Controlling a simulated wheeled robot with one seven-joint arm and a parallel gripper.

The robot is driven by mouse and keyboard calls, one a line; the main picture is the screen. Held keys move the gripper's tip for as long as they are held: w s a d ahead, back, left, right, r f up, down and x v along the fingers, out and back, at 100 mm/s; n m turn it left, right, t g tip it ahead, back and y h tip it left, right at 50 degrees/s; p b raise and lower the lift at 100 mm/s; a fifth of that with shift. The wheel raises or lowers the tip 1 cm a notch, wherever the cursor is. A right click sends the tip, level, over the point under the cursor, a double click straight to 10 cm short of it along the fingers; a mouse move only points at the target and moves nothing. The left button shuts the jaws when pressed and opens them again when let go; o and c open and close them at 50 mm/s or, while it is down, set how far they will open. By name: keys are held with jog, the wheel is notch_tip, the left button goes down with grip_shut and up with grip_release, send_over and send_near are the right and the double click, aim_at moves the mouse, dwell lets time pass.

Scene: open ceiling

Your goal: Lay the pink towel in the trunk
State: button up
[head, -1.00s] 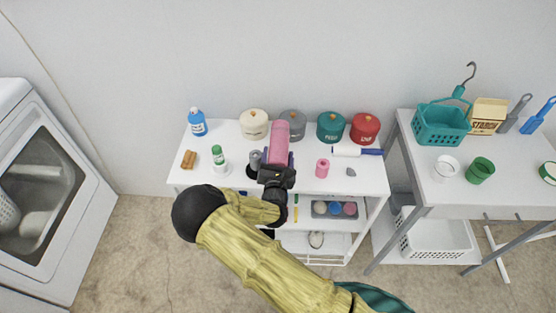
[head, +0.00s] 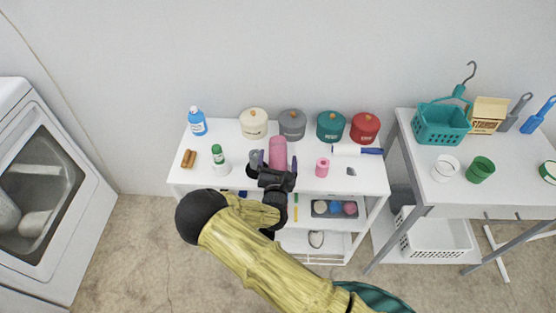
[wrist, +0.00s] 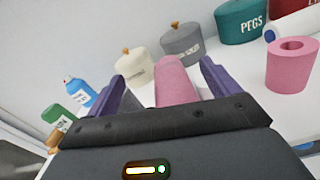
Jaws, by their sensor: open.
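In the wrist view the pink roll (wrist: 174,80) shows between the two purple fingers. My gripper (head: 279,163) is open around the roll, with a finger on each side. Gaps show between fingers and roll in the wrist view. The roll's lower end is hidden by my gripper, so I cannot tell whether it rests on the tabletop. I cannot make out a trunk in either view.
Canisters in cream (head: 253,123), grey (head: 292,124), teal (head: 331,126) and red (head: 365,128) line the back. A green-capped bottle (head: 218,155) is left. A front-loading machine (head: 45,185) stands far left.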

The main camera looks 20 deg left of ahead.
jog(key=shift+r, duration=0.2)
jog(key=v, duration=1.2)
